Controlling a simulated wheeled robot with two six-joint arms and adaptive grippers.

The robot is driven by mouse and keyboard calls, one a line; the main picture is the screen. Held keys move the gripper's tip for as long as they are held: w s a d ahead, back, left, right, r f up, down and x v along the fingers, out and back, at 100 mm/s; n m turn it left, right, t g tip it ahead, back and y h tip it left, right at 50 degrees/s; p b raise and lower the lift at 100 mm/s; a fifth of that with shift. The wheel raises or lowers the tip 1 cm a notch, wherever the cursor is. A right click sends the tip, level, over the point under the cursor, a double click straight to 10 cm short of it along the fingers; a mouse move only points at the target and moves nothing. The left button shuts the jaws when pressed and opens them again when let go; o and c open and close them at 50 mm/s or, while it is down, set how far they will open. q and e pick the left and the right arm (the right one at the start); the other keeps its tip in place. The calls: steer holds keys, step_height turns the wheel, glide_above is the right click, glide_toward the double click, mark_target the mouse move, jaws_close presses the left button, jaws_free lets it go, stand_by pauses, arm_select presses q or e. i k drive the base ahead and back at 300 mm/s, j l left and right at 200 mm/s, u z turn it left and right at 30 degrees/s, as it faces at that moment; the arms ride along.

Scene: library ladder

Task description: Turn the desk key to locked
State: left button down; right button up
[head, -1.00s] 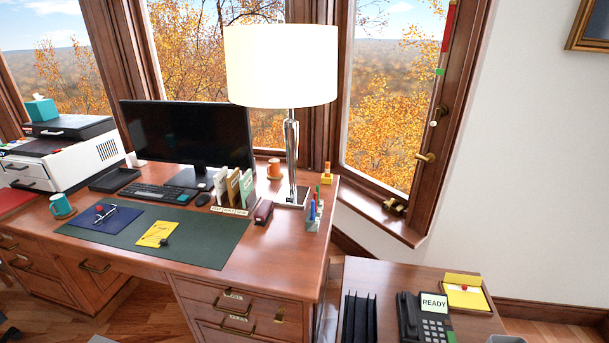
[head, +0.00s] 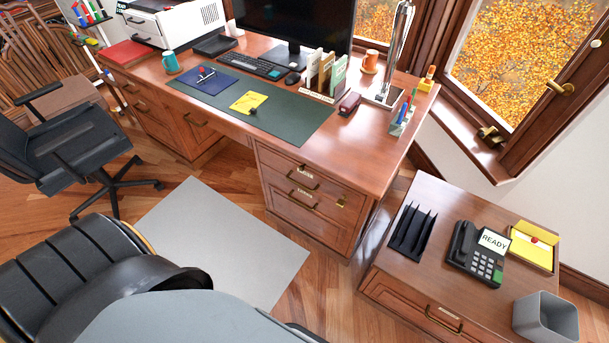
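The wooden desk (head: 215,135) stands in the middle of the head view. On the right end of its drawer front (head: 285,190) is a small brass piece (head: 341,202), which looks like the desk key in its lock. It is too small to tell which way it is turned. Small pale labels (head: 305,171) sit by the drawer handles, too small to read. Neither of my grippers is in view.
A low cabinet (head: 385,245) stands right of the desk with a black file rack (head: 412,232), a phone (head: 475,252) and a yellow note box (head: 532,247). A grey bin (head: 545,318) is at lower right. An office chair (head: 75,150) is at left. Floor before the drawers shows a grey mat (head: 220,240).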

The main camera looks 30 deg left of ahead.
mark_target(341, 203)
steer(key=k+j+u, duration=0.1)
steer(key=j, duration=0.7)
steer(key=k+j+u, duration=0.1)
steer(key=j, duration=0.7)
steer(key=k+j+u, duration=0.1)
steer(key=j, duration=0.7)
